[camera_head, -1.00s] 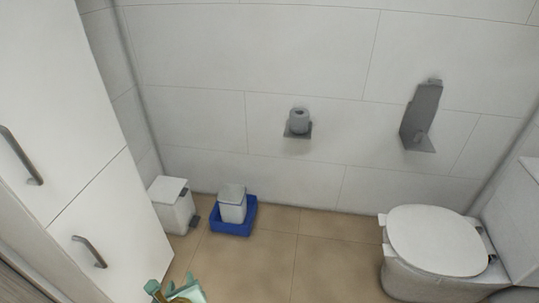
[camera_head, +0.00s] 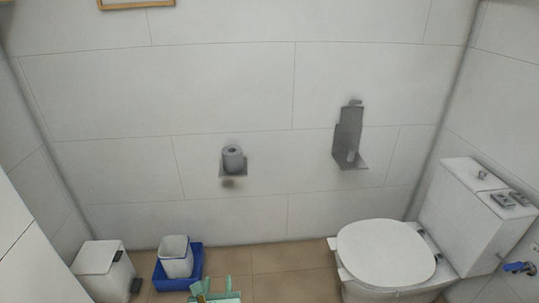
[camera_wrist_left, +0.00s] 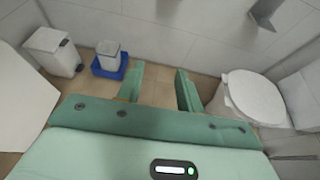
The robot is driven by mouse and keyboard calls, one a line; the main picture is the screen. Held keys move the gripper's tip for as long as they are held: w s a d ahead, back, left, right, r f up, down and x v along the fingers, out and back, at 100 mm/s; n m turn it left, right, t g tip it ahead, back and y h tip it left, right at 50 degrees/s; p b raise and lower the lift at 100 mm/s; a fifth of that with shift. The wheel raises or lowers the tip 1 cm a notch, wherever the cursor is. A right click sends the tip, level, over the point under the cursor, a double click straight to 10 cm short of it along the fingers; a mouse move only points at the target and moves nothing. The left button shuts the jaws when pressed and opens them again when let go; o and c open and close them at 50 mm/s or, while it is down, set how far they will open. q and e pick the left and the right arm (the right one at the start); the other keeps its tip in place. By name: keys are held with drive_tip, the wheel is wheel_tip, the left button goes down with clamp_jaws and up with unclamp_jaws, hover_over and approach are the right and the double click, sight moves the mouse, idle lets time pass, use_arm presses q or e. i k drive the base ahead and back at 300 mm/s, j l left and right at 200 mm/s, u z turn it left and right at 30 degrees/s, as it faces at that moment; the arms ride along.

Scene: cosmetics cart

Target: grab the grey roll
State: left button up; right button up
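The grey roll (camera_head: 233,158) stands upright on a small grey wall shelf (camera_head: 232,173), left of the middle in the head view. My left gripper (camera_head: 214,288) shows at the bottom edge of the head view, low in the picture and well apart from the roll. In the left wrist view its two green fingers (camera_wrist_left: 161,86) are spread with only floor between them, so it is open and empty. The roll does not show in the wrist view. My right gripper is in neither view.
A white toilet (camera_head: 385,252) stands at the right. A taller grey bracket (camera_head: 348,138) is on the wall right of the roll. A white bin (camera_head: 103,268) and a blue tray (camera_head: 174,284) with a white container (camera_head: 176,257) are at the lower left. The wall around the roll is clear.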

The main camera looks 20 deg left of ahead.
sight(231, 155)
drive_tip(key=i+j+z, duration=0.2)
drive_tip(key=j, duration=0.2)
drive_tip(key=i+j+z, duration=0.2)
drive_tip(key=j, duration=0.15)
drive_tip(key=i+j+z, duration=0.15)
drive_tip(key=j, duration=0.3)
drive_tip(key=j+z, duration=0.2)
drive_tip(key=j, duration=0.2)
drive_tip(key=i+j, duration=0.1)
drive_tip(key=j, duration=0.3)
drive_tip(key=i+j, duration=0.1)
drive_tip(key=j, duration=0.3)
drive_tip(key=i+j, duration=0.15)
drive_tip(key=j, duration=0.3)
